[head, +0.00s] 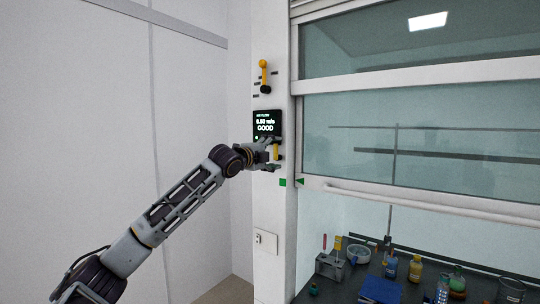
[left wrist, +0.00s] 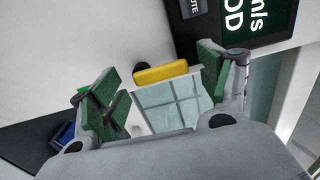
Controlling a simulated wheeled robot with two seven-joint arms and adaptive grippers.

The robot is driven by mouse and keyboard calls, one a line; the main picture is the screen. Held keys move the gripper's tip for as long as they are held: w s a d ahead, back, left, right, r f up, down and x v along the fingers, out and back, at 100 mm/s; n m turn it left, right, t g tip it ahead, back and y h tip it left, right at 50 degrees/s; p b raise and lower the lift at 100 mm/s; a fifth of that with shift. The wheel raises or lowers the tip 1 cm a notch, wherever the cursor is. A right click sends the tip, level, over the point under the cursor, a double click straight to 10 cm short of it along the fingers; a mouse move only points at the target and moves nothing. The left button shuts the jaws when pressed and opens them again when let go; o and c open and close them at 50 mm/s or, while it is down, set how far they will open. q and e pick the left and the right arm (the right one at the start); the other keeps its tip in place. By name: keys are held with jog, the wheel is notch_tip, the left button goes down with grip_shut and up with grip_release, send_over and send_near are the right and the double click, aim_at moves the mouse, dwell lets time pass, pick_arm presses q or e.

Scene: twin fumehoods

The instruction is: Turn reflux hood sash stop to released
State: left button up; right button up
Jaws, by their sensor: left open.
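A small yellow lever (head: 277,153) sits on the white post beside the fumehood, just below the airflow display. My left gripper (head: 273,154) is at this lever, with its fingers above and below it, and partly hides it. In the left wrist view the yellow lever (left wrist: 160,73) with a dark hub lies between the green-padded fingers of my open left gripper (left wrist: 157,84). A clear gap shows between the lever and each pad. The frames show no label that names this lever as the sash stop. My right gripper is out of view.
A larger yellow-handled lever (head: 263,75) is higher on the post. The airflow display (head: 266,123) reads GOOD, close above the gripper. The sash (head: 420,200) is partly raised at right. Glassware and a blue item (head: 381,289) stand on the hood's worktop. Left is bare wall.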

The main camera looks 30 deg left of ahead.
pick_arm(q)
jog(key=shift+s+a, duration=0.15)
jog(key=shift+s, duration=1.1)
jog(key=s, duration=0.9)
jog(key=shift+s+a, duration=0.2)
jog(key=shift+a, duration=0.1)
dwell(0.4)
dwell(0.3)
